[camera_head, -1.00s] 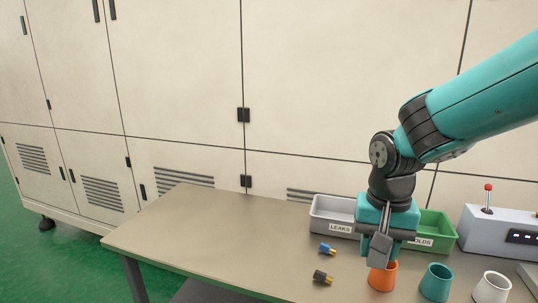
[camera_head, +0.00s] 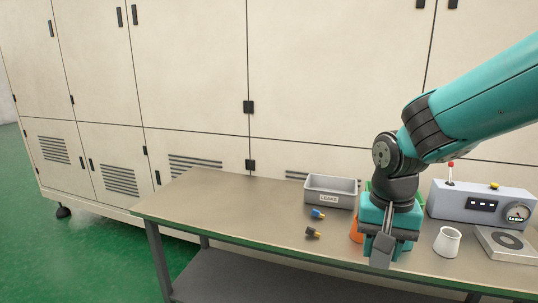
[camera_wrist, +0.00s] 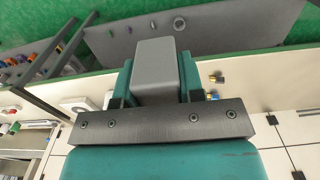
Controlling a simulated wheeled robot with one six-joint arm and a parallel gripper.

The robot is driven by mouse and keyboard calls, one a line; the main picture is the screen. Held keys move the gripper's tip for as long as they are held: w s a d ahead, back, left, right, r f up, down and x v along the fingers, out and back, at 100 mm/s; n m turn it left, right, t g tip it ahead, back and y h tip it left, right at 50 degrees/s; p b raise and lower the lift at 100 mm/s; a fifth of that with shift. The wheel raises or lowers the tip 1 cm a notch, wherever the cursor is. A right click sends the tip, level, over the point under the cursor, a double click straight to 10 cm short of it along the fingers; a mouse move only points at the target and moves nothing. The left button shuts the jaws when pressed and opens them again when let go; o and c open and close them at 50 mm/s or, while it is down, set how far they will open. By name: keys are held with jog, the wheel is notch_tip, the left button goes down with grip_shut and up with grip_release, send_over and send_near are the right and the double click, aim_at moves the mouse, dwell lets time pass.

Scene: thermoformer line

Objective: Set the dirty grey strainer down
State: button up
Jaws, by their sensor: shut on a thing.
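My gripper (camera_head: 382,250) hangs above the right part of the table (camera_head: 235,210). In the wrist view its jaws (camera_wrist: 157,88) are shut around a plain grey block with rounded edges, which I take for the grey strainer (camera_wrist: 157,65). No mesh or dirt can be made out on it. In the head view a grey piece (camera_head: 382,252) points down at the gripper's end. Whether it touches anything below cannot be told.
A grey bin marked LEAKS (camera_head: 330,198) stands at the back. An orange cup (camera_head: 356,232) and a green bin (camera_head: 367,187) are partly behind my gripper. A white cup (camera_head: 447,242), a control box (camera_head: 480,204), a scale-like plate (camera_head: 508,245) and small blue (camera_head: 317,214) and dark (camera_head: 312,232) plugs stand nearby. The table's left is clear.

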jog(key=d+f+n, duration=0.1)
jog(key=d+f, duration=0.4)
jog(key=f, duration=0.6)
jog(key=d+f+n, duration=0.2)
jog(key=d+f, duration=0.3)
jog(key=f, duration=0.7)
jog(key=shift+n+p, duration=0.3)
jog(key=shift+p, duration=0.15)
jog(key=shift+s, duration=0.1)
